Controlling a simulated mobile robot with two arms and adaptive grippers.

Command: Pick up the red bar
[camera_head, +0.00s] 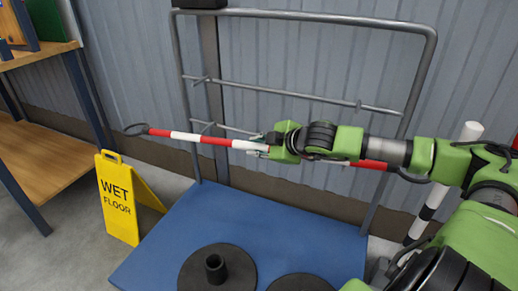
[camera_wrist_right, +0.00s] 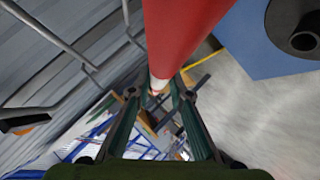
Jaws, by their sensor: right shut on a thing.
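The red bar (camera_head: 215,139) is a long red-and-white striped pole with a dark ring at its left end. It runs nearly level across the front of the grey metal rack (camera_head: 290,92). My right gripper (camera_head: 260,147) is shut around the bar near its middle. My forearm and wrist hide part of it, and a red stretch shows again to the right. In the right wrist view the red bar (camera_wrist_right: 185,35) passes down between the two fingers of my right gripper (camera_wrist_right: 158,97). Whether the bar touches the rack's prongs cannot be told. My left gripper is out of view.
A blue platform (camera_head: 175,245) lies below, with a black round base (camera_head: 235,268) and another beside it. A yellow wet floor sign (camera_head: 118,198) stands left. A wooden shelf (camera_head: 45,160) is at far left. A black-and-white post (camera_head: 428,205) stands right, near my arm.

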